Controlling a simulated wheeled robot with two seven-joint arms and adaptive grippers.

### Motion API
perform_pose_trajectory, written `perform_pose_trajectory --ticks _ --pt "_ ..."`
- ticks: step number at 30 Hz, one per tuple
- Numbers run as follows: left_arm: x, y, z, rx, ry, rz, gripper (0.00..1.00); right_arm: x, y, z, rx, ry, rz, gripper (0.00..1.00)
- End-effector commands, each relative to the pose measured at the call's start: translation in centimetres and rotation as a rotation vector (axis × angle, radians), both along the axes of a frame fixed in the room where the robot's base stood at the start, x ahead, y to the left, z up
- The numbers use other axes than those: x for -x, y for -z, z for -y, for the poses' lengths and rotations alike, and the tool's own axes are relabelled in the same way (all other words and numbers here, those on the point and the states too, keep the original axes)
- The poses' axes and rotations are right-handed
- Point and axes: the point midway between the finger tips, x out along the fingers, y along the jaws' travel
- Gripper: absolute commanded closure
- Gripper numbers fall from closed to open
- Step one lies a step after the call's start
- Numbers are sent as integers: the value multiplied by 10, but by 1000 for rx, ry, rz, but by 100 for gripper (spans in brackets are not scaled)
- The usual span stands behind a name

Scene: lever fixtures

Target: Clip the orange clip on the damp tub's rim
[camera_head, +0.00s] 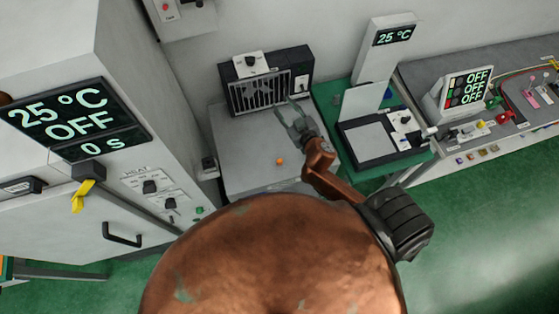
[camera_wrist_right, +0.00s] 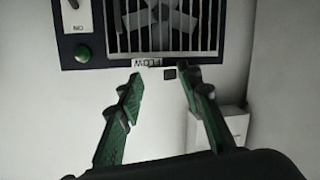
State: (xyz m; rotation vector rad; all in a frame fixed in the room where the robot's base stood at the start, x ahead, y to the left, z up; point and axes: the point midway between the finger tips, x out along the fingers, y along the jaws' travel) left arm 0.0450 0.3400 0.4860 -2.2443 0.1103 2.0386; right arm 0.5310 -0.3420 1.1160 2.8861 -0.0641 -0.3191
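A small orange item (camera_head: 279,161) lies on the grey worktop (camera_head: 235,150); it is too small to tell if it is the clip. My right gripper (camera_head: 291,120) is open and empty, above the worktop and beyond the orange item. In the right wrist view its two green fingers (camera_wrist_right: 160,78) are apart, with nothing between them, pointing at the grille of a fan unit (camera_wrist_right: 205,25). A pale box (camera_wrist_right: 236,122) shows partly behind the right finger; I cannot tell if it is the damp tub. My left gripper is not in view.
The fan unit (camera_head: 304,62) stands at the worktop's back. A tall cabinet (camera_head: 133,100) with displays and a yellow lever (camera_head: 83,193) is at left. A scale-like device (camera_head: 365,142) stands to the right, with a cluttered bench (camera_head: 500,140) beyond. Green floor is free at lower right.

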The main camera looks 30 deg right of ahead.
Motion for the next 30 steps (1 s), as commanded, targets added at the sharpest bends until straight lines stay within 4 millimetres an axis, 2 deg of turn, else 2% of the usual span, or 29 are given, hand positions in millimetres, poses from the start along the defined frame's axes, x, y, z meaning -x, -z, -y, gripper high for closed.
perform_pose_trajectory --ticks 1,2,3,5,6,7,9,11,14,15,18,21,24,27,30 --pt "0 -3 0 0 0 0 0 -18 -29 -29 24 -117 92 67" --pt "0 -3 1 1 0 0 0 -24 -43 -48 30 -192 139 67" --pt "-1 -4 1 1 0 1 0 -28 -56 -75 40 -299 184 67" --pt "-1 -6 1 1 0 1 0 -27 -66 -116 57 -470 218 67" --pt "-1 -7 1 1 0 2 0 -22 -66 -141 71 -586 218 67" --pt "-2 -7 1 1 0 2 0 -17 -62 -157 84 -672 203 67" --pt "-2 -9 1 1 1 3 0 0 -41 -187 122 -864 127 67" --pt "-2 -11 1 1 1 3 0 18 -12 -198 164 -1004 14 67" --pt "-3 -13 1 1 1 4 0 46 44 -185 244 -1160 -240 67" --pt "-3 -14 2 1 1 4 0 56 65 -170 275 -1191 -350 67" --pt "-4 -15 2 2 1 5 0 76 105 -123 347 -1207 -605 67" --pt "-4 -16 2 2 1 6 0 88 126 -80 400 -1173 -794 67" --pt "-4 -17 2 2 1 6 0 95 137 -52 427 -1137 -904 67" --pt "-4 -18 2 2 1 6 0 97 145 -43 435 -1121 -946 67" --pt "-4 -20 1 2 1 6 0 96 155 -47 433 -1120 -950 67"
